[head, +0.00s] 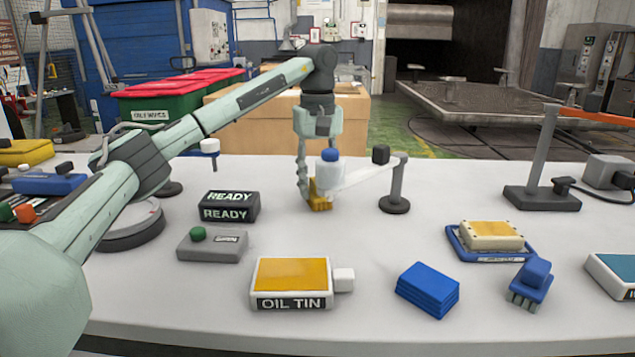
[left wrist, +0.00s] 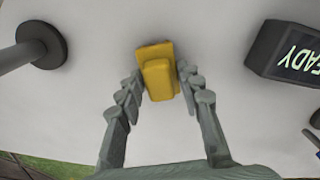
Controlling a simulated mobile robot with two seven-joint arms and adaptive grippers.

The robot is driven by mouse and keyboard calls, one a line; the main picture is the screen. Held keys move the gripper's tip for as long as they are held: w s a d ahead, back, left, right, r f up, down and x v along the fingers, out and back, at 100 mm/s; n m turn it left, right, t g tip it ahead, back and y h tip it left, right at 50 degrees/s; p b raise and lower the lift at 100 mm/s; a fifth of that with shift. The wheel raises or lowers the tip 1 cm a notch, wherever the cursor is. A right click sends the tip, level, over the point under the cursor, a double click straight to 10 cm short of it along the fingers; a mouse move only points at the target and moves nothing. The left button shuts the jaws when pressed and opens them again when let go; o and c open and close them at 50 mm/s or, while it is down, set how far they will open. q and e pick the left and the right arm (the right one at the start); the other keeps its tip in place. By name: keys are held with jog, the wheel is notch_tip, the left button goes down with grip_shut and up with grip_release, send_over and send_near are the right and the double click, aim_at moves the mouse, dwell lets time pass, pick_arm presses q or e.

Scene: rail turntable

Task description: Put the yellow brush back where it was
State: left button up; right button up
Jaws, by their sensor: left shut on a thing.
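The yellow brush (head: 320,201) is at the back middle of the white table, low under my left gripper (head: 308,180). In the left wrist view the yellow brush (left wrist: 159,73) lies between the fingertips of my left gripper (left wrist: 160,88), which is shut on it. Whether the brush touches the table I cannot tell. My right gripper is not in view.
A dark post (head: 396,190) with a pale arm is right of the gripper. The READY sign (head: 229,206) is left. In front are the oil tin (head: 291,274), blue cloths (head: 428,290), a blue brush (head: 531,281) and a blue tray (head: 462,251) with a yellow-topped block.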

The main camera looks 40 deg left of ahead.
pick_arm(q)
jog(key=o, duration=1)
jog(key=shift+f, duration=0.15)
notch_tip(320, 180, up, 12)
jog(key=shift+r, duration=0.2)
